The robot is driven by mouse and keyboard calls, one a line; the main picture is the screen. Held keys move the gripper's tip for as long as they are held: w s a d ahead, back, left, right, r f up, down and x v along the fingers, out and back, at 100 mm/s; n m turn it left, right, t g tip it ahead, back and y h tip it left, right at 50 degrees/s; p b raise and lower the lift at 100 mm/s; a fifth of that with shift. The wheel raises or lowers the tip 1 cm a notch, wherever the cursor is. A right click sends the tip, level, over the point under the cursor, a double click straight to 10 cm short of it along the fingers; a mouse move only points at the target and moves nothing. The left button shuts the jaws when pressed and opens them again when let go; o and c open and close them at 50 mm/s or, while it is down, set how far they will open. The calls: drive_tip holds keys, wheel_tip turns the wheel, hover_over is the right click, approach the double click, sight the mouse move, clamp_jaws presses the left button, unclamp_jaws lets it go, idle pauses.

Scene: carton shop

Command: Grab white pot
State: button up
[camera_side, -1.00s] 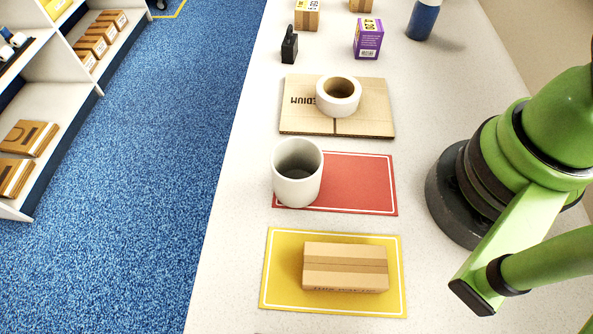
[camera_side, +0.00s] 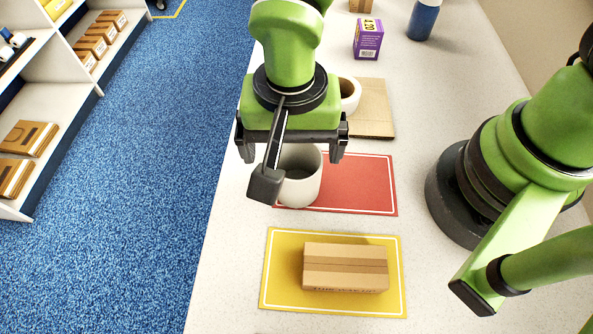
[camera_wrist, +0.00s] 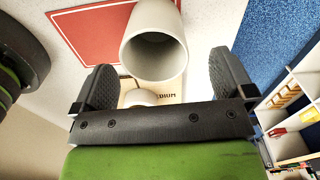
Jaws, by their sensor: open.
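The white pot (camera_side: 304,186) stands upright on the left part of the red mat (camera_side: 362,182). Its upper left part is hidden behind my gripper in the side view. My gripper (camera_side: 300,172) is open and empty, and in the side view it appears over and in front of the pot. In the wrist view the pot (camera_wrist: 155,42) shows its open mouth, ahead of and between the two fingers of my gripper (camera_wrist: 160,85). I see no finger touching the pot.
A tape roll (camera_side: 349,94) lies on a flat carton (camera_side: 374,112) behind the pot, partly hidden by my arm. A small brown box (camera_side: 345,267) sits on a yellow mat (camera_side: 281,285) in front. A purple box (camera_side: 368,40) and blue bottle (camera_side: 422,20) stand farther back.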

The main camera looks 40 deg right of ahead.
hover_over(296, 169)
drive_tip(key=s+a, duration=0.2)
drive_tip(key=f, duration=0.5)
drive_tip(key=shift+s+f, duration=0.2)
drive_tip(key=c, duration=1)
drive_tip(key=shift+r, duration=0.15)
